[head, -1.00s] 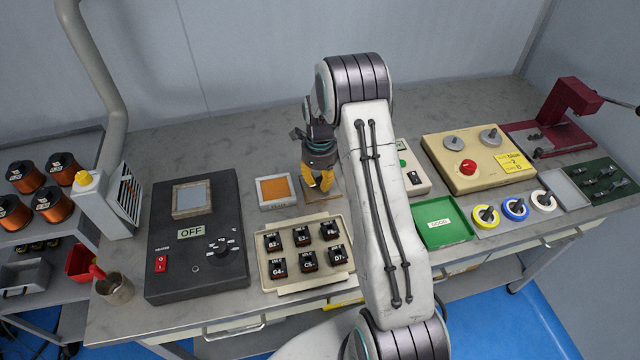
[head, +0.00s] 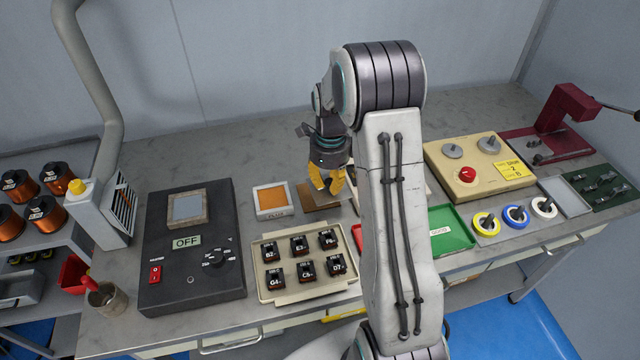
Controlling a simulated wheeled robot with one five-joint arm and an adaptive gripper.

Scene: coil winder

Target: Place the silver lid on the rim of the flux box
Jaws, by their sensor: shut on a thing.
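The flux box (head: 272,200) is a small white square box with orange contents and an open top, on the bench behind the tray of coils. My gripper (head: 328,188), with yellow fingers, is to the right of the flux box, above a brown pad (head: 311,197). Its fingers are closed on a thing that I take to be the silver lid. The lid itself cannot be made out: the fingers and my arm hide that spot.
A black heater unit (head: 192,255) marked OFF stands left of the flux box. A tray of several black coil blocks (head: 275,291) is in front. A green tray (head: 450,226) and a beige winder box (head: 478,165) are at right. The bench behind the flux box is clear.

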